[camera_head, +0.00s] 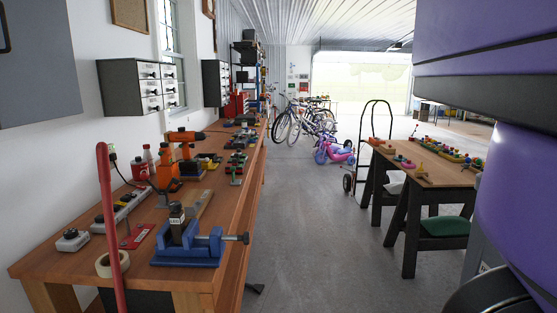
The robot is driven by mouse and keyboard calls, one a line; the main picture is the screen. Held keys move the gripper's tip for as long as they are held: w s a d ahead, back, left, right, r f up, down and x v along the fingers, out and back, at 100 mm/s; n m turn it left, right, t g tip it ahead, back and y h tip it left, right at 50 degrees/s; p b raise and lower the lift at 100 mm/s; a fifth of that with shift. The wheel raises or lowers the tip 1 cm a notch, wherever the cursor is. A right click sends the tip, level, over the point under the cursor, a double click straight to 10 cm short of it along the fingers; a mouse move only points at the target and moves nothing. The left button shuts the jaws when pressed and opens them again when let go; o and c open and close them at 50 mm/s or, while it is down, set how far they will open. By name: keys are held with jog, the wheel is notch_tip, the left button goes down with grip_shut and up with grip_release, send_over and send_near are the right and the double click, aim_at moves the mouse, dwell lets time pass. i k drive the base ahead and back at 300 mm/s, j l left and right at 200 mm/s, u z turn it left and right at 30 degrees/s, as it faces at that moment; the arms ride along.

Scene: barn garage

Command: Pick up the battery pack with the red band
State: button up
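I cannot pick out a battery pack with a red band for sure in the head view. The long wooden workbench (222,190) on the left carries many small tools and blocks, too small to tell apart at its far end. An orange and black drill (185,138) stands on it, with dark and yellow items around its base. A blue vise (190,246) sits at the near end, with a dark upright piece at its jaws. My gripper is not in view.
A red upright bar (108,210) stands at the bench's near left. A tape roll (113,263) lies beside it. A second table (440,172) with small coloured items stands at right, near a hand truck (374,145). Bicycles (300,118) stand behind. The grey floor (320,240) between is clear.

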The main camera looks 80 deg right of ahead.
aim_at(240, 168)
jog(key=z, duration=1.6)
